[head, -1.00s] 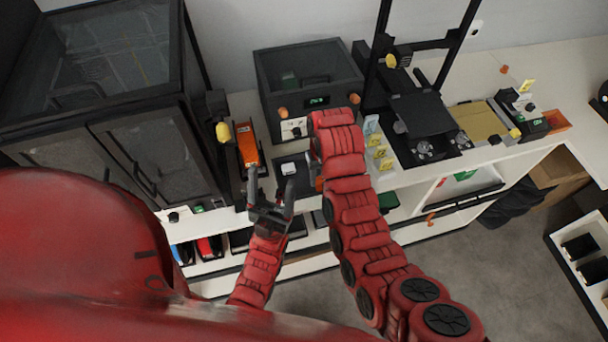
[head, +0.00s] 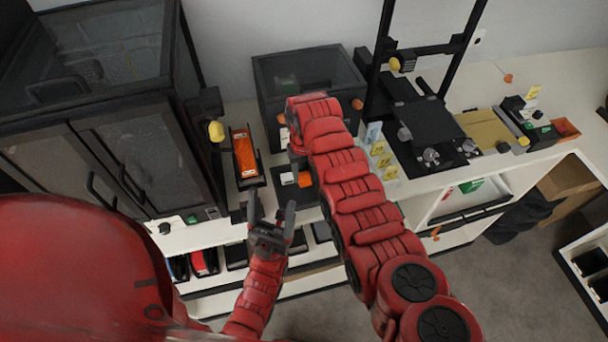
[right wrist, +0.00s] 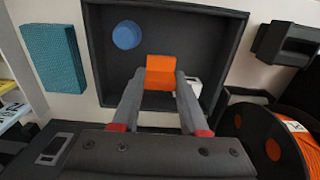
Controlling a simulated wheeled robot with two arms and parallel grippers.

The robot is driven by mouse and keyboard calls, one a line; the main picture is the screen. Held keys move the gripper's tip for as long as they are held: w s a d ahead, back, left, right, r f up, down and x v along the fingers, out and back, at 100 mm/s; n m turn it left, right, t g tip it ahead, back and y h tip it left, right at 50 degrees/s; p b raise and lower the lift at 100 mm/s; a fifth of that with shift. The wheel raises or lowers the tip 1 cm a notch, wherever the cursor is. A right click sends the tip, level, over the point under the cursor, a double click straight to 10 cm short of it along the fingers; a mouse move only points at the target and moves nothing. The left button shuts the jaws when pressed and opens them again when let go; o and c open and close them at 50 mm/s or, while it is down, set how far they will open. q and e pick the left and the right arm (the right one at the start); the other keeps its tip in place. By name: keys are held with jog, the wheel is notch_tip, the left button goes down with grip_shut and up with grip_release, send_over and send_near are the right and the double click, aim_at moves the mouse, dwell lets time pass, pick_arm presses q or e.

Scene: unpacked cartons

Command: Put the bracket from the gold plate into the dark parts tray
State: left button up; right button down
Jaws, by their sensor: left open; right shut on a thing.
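The orange bracket (right wrist: 160,72) is held between the fingertips of my right gripper (right wrist: 160,92), which is shut on it over the dark parts tray (right wrist: 215,30). I cannot tell whether the bracket touches the tray floor. In the head view the bracket (head: 305,180) shows beside my right arm, at the dark tray (head: 288,194); the arm hides the right fingers and part of the tray. My left gripper (head: 270,212) is open and empty, in front of the shelf edge near the tray. The gold plate (head: 484,128) at the right looks bare.
The tray also holds a blue disc (right wrist: 126,35) and a white piece (right wrist: 192,86). A blue textured block (right wrist: 54,58) lies beside it. An orange spool (head: 245,153) stands left of the tray, a dark box (head: 305,85) behind it. A printer (head: 430,120) stands to the right.

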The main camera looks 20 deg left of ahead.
jog(key=shift+f, duration=0.85)
jog(key=shift+f, duration=0.2)
jog(key=shift+c, duration=2.1)
grip_release()
jog(key=shift+r, duration=0.1)
